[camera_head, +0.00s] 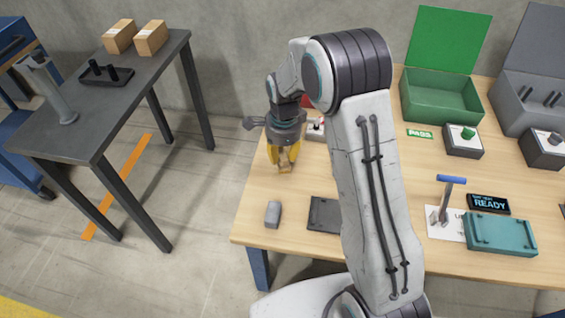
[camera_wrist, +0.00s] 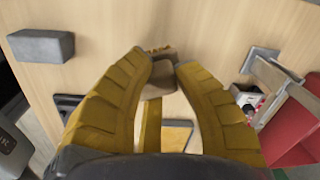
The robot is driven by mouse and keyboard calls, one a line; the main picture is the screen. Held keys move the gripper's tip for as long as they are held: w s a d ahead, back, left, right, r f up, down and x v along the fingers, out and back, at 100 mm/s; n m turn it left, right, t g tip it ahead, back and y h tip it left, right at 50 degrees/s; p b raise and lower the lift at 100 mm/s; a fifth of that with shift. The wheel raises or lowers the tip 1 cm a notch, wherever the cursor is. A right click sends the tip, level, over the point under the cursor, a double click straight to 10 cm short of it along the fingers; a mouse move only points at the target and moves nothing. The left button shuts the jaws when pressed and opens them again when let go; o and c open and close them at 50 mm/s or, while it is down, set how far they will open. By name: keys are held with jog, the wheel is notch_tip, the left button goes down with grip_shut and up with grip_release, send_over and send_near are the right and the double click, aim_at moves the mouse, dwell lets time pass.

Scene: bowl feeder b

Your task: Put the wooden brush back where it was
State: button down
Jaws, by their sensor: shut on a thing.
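My gripper (camera_head: 284,167) points down over the left part of the wooden table, with its yellow fingers closed in. In the wrist view, my gripper (camera_wrist: 163,65) is shut on a small brown piece, which I take to be the wooden brush (camera_wrist: 158,82). The brush (camera_head: 285,169) shows only as a small tan bit at the fingertips in the head view. The fingers hide most of it, and I cannot tell whether it touches the table. A grey block (camera_head: 273,214) lies nearer the table's front left edge; it also shows in the wrist view (camera_wrist: 40,46).
A dark flat tray (camera_head: 324,214) lies at the front, partly behind my arm. A red bin (camera_wrist: 301,120) stands close to my gripper. Bare tabletop surrounds the grey block.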

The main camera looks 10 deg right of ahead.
aim_at(282, 162)
jog(key=shift+f+b, duration=1)
jog(key=shift+f, duration=0.95)
jog(key=shift+f, duration=0.15)
jog(key=c, duration=1.1)
grip_release()
jog(key=shift+o, duration=0.2)
